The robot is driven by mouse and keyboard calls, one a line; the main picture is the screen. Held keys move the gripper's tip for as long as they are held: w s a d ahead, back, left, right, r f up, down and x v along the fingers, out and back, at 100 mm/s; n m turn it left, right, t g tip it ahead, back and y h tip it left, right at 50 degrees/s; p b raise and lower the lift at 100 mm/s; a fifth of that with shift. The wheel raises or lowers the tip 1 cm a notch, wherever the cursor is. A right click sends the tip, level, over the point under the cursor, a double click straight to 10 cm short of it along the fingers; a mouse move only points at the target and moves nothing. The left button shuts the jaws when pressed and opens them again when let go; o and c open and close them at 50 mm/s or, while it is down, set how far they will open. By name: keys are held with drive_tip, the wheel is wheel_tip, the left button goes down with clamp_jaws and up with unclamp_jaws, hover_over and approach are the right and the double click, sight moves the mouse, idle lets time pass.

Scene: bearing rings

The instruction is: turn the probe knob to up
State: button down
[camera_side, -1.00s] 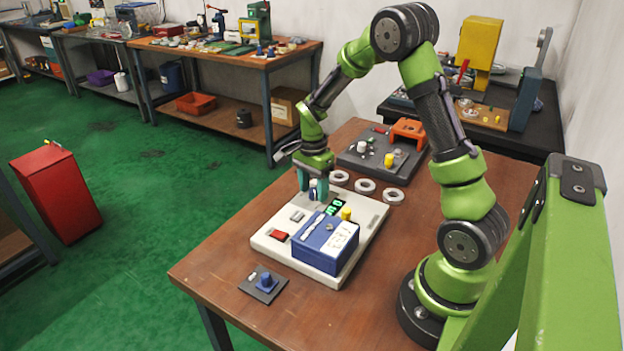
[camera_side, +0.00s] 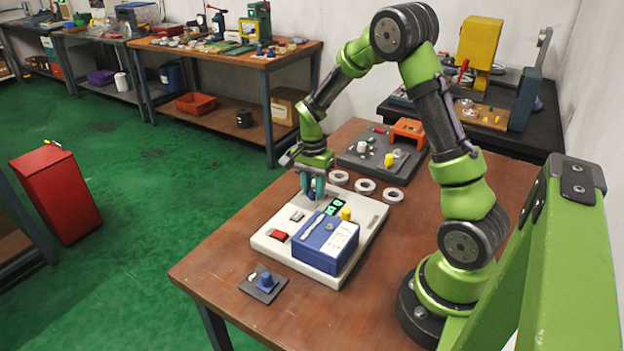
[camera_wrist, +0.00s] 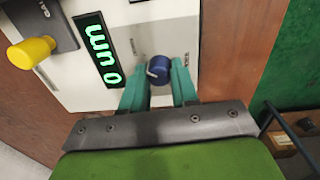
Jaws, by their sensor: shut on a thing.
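The probe knob is a blue round knob with a light pointer mark, seen in the wrist view (camera_wrist: 158,69) on a white panel. In the side view it sits at the far end of the white gauge base (camera_side: 262,238), mostly hidden by the fingers. My gripper (camera_side: 313,190) points down over it, its teal fingers shut on the knob from both sides; in the wrist view the fingertips (camera_wrist: 158,84) flank it. The pointer mark faces toward the left in the wrist view. A green lit display (camera_wrist: 100,50) beside the knob appears to read 0 um.
On the base are a blue box (camera_side: 325,242), a yellow knob (camera_side: 346,214) and a red button (camera_side: 279,236). Several metal rings (camera_side: 365,187) lie behind the base. A small plate with a blue knob (camera_side: 265,283) lies in front. A dark fixture board (camera_side: 382,158) stands at the back.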

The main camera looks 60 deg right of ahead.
sight(312, 191)
drive_tip(key=n, duration=1.1)
drive_tip(key=shift+n, duration=2.1)
drive_tip(key=c, duration=0.9)
unclamp_jaws()
drive_tip(key=shift+o, duration=0.2)
wheel_tip(312, 191, up, 17)
drive_tip(key=shift+a, duration=0.35)
